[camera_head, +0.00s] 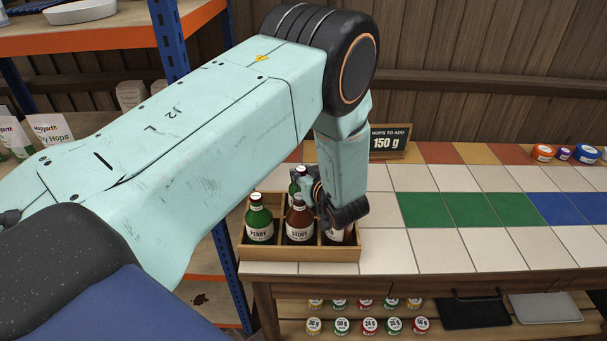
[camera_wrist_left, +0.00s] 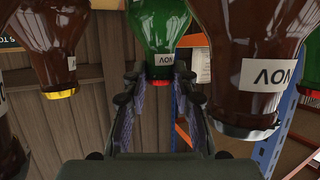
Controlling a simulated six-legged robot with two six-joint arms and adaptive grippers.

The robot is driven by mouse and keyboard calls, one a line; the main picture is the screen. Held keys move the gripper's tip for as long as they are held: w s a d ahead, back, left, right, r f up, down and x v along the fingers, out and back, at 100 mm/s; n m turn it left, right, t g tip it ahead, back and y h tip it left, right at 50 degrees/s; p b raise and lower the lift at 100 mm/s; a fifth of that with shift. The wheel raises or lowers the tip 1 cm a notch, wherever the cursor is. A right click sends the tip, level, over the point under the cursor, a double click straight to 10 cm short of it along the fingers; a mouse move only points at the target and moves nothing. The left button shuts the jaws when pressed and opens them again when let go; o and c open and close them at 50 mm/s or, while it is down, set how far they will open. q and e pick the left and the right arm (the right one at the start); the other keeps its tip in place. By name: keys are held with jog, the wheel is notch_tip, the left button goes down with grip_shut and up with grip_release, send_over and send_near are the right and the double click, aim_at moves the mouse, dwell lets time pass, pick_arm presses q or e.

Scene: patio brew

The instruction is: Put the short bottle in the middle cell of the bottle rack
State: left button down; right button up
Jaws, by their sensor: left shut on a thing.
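The wooden bottle rack (camera_head: 290,254) stands at the left end of the tiled counter. A green bottle (camera_head: 295,187) with a red cap is at the back middle of the rack, partly hidden by other bottles and my gripper. My left gripper (camera_head: 312,186) reaches down over the rack and is shut on this green bottle near its cap. In the left wrist view the green bottle (camera_wrist_left: 160,22) shows between my fingers (camera_wrist_left: 160,95), upside down. Its base is hidden, so I cannot tell whether it rests on the cell floor. My right gripper is not in view.
A green PERRY bottle (camera_head: 259,222), a brown STOUT bottle (camera_head: 299,220) and another brown bottle (camera_head: 336,236) fill the rack's front row, close to my gripper. A hops sign (camera_head: 388,142) stands behind.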

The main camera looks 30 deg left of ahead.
pick_arm(q)
jog(key=shift+s, duration=0.1)
jog(key=c, duration=1.5)
grip_release()
jog(key=shift+s+f, duration=0.1)
jog(key=shift+f, duration=0.05)
jog(key=o, duration=0.4)
jog(key=shift+o, duration=0.2)
